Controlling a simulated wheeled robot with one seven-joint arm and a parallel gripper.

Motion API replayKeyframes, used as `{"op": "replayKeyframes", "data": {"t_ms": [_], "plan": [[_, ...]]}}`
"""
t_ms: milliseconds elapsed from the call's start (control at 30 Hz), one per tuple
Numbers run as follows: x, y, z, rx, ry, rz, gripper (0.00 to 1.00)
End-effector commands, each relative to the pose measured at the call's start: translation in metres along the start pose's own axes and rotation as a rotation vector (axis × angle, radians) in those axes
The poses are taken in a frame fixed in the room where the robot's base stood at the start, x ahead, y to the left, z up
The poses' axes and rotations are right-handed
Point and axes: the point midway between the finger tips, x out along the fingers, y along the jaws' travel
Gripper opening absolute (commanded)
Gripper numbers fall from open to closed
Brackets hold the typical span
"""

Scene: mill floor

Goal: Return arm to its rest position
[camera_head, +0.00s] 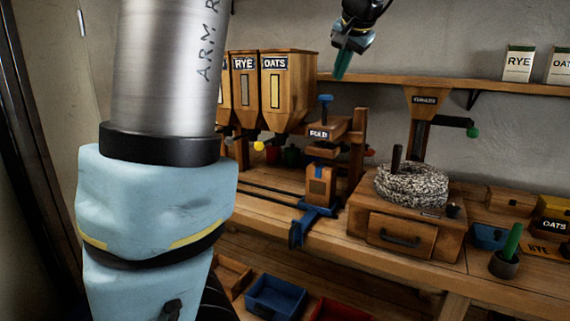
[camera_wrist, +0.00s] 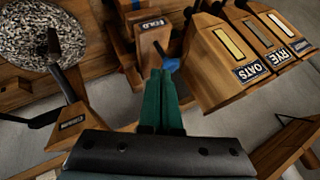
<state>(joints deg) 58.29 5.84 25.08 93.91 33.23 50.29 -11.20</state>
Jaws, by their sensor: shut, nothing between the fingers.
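My gripper (camera_head: 342,64) hangs at the top middle of the head view, above the bench and near the wall shelf. Its green fingers are together with nothing between them. The fingers also show in the wrist view (camera_wrist: 161,98), closed side by side and pointing toward the fold press (camera_wrist: 154,38). In the head view the fold press (camera_head: 320,150) stands on the bench below the gripper, well apart from it. A large grey and light-blue link of my arm (camera_head: 155,200) fills the left of the head view.
Wooden hoppers (camera_head: 287,95) labelled RYE and OATS stand behind my arm. A millstone (camera_head: 411,185) sits on a drawer box (camera_head: 400,235). A wall shelf (camera_head: 450,84) holds RYE and OATS boxes (camera_head: 518,63). Blue (camera_head: 275,297) and red bins lie below the bench.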

Motion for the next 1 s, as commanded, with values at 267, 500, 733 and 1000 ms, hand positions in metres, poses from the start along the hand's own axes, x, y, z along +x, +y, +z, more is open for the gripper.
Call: {"op": "replayKeyframes", "data": {"t_ms": [267,500,733,1000], "plan": [[0.032,0.004,0.042,-0.027,-0.072,0.052,0.0],[0.068,0.013,0.107,-0.084,-0.168,0.127,0.0],[0.105,0.033,0.22,-0.221,-0.318,0.232,0.0],[0.11,0.072,0.363,-0.457,-0.491,0.324,0.0]]}}
